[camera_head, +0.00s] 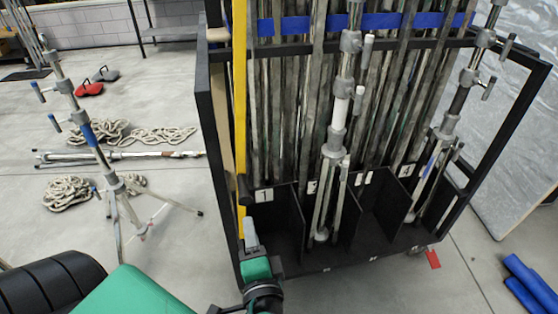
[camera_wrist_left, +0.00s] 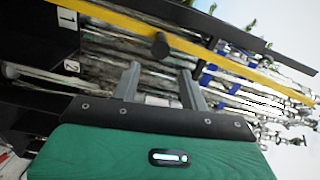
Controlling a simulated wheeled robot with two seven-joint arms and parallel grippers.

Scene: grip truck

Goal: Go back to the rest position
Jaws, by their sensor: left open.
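My left gripper (camera_head: 250,230) is at the lower left front of the black cart (camera_head: 222,150), near the compartment labelled 1. In the left wrist view its two grey fingers (camera_wrist_left: 160,88) stand apart with nothing seen between them. The yellow upright bar (camera_head: 240,110) of the cart is right by the fingers in the head view; whether they touch it I cannot tell. My right gripper is not in view.
Grey poles and two folded stands (camera_head: 335,130) fill the cart. A tripod stand (camera_head: 95,140) stands on the floor at left, with coiled ropes (camera_head: 68,192) around it. Blue rolls (camera_head: 535,280) lie at lower right. Open floor (camera_head: 190,240) lies left of the cart.

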